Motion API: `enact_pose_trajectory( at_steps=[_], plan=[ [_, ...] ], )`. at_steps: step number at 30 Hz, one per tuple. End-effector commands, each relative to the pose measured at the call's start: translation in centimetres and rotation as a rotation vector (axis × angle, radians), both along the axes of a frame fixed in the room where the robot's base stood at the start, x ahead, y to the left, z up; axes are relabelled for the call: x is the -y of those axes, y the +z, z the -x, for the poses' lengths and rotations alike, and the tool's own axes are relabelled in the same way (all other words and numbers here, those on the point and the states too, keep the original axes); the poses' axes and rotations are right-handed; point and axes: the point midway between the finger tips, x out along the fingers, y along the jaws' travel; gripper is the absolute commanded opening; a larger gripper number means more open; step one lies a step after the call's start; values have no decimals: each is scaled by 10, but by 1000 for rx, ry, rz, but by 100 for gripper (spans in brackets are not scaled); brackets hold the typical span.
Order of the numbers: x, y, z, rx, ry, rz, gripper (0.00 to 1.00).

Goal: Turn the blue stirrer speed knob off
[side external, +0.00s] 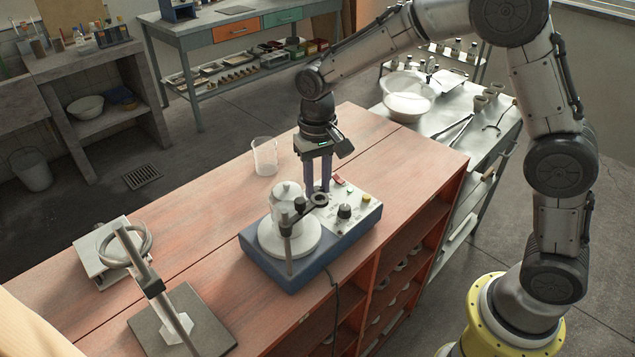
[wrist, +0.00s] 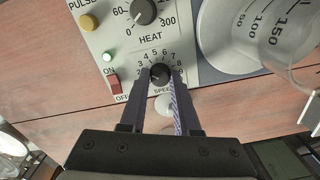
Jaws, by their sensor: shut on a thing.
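The stirrer (side external: 268,264) has a blue base and a white control panel, and it stands on the red wooden bench. In the wrist view, its black SPEED knob (wrist: 160,74) sits below the HEAT knob (wrist: 143,11), inside a scale of numbers. My gripper (wrist: 162,78) points down at the panel, with one finger on each side of the SPEED knob, shut on it. The knob's pointer is too small to read.
A red ON/OFF switch (wrist: 114,83), a lit green lamp (wrist: 107,57) and a yellow button (wrist: 88,22) are near the knob. A glass vessel (side external: 286,196) and a clamp stand (side external: 287,245) are close to my fingers.

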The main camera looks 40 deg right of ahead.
Motion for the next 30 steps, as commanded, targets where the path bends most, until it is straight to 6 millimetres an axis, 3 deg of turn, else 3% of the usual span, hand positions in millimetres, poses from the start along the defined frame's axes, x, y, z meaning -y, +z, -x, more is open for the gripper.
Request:
enact_pose_trajectory(
  at_steps=[16, 30],
  plan=[
    [0, 1, -1, 3, 72, -1, 0],
    [0, 2, -1, 4, 459, -1, 0]
  ],
)
